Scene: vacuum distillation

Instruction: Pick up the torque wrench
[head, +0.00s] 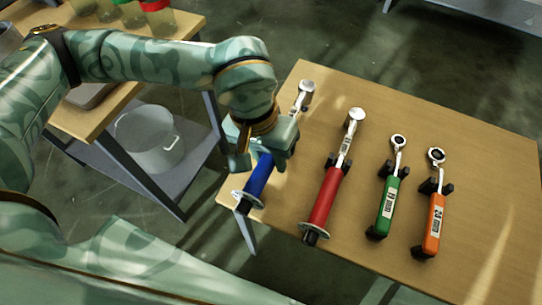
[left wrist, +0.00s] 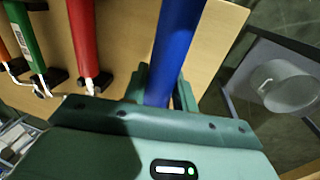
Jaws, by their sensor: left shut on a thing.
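A long wrench with a blue handle (head: 258,178), a silver head and a round disc near its lower end is at the left edge of the wooden table. My left gripper (head: 263,156) is shut on it around the upper part of the blue handle. In the left wrist view the blue handle (left wrist: 175,50) runs up between the fingers. A similar wrench with a red handle (head: 326,196) lies to its right. Part of the blue wrench is hidden behind my gripper. My right gripper is not in view.
A green-handled ratchet (head: 388,205) and an orange-handled ratchet (head: 434,222) rest on black holders further right on the table (head: 480,150). A metal pot (head: 150,138) stands on the lower shelf of a side table at left. The table's far right is clear.

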